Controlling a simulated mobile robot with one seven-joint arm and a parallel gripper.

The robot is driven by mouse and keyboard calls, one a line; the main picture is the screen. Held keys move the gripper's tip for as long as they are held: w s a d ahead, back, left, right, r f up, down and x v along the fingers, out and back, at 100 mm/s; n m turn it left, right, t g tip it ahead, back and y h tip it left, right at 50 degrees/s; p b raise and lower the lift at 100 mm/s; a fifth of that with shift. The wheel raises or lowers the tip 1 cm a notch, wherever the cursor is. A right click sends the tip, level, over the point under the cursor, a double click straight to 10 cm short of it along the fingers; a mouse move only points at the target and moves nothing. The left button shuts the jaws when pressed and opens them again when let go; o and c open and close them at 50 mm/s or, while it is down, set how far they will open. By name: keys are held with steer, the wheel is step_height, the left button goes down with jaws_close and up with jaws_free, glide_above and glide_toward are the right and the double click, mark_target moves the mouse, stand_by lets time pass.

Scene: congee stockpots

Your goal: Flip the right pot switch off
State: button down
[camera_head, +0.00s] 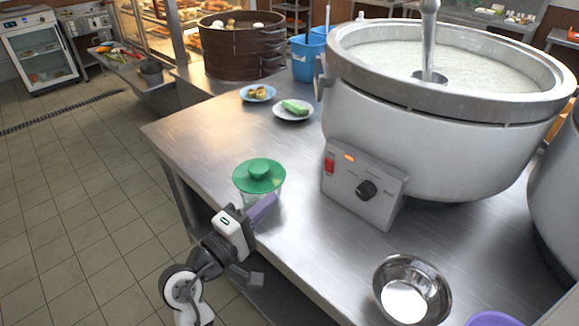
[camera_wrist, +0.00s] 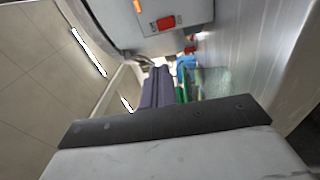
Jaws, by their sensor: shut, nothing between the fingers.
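A large white pot (camera_head: 440,130) filled with white congee stands on the steel counter. Its grey control box (camera_head: 362,187) has a red switch (camera_head: 329,163), a lit orange lamp (camera_head: 349,157) and a black knob (camera_head: 366,189). A second pot (camera_head: 560,195) is cut off at the right edge; its switch is not visible. My gripper (camera_head: 268,206) is shut and empty, left of the control box and apart from it, by the green-lidded container. In the wrist view the purple fingers (camera_wrist: 157,88) are together, and a red switch (camera_wrist: 166,23) on a grey box shows above them.
The green-lidded container (camera_head: 259,177) stands close to my gripper. A steel bowl (camera_head: 412,290) and a purple item (camera_head: 494,319) are at the front. Two small plates, a blue bin (camera_head: 307,58) and a steamer (camera_head: 242,45) stand farther back.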

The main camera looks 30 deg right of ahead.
mark_target(327, 160)
steer(key=shift+s+d+f+g, duration=0.4)
steer(key=shift+f+g, duration=0.05)
steer(key=shift+g, duration=0.15)
steer(key=shift+h, duration=0.3)
steer(key=shift+s, duration=0.1)
steer(key=p+x, duration=0.3)
steer(key=x, duration=1.1)
steer(key=shift+p, duration=0.3)
steer(key=p, duration=0.2)
steer(key=r+y+p, duration=0.1)
steer(key=p, duration=0.1)
steer(key=shift+d+r, duration=0.1)
steer(key=shift+d, duration=0.15)
steer(key=shift+w, duration=0.2)
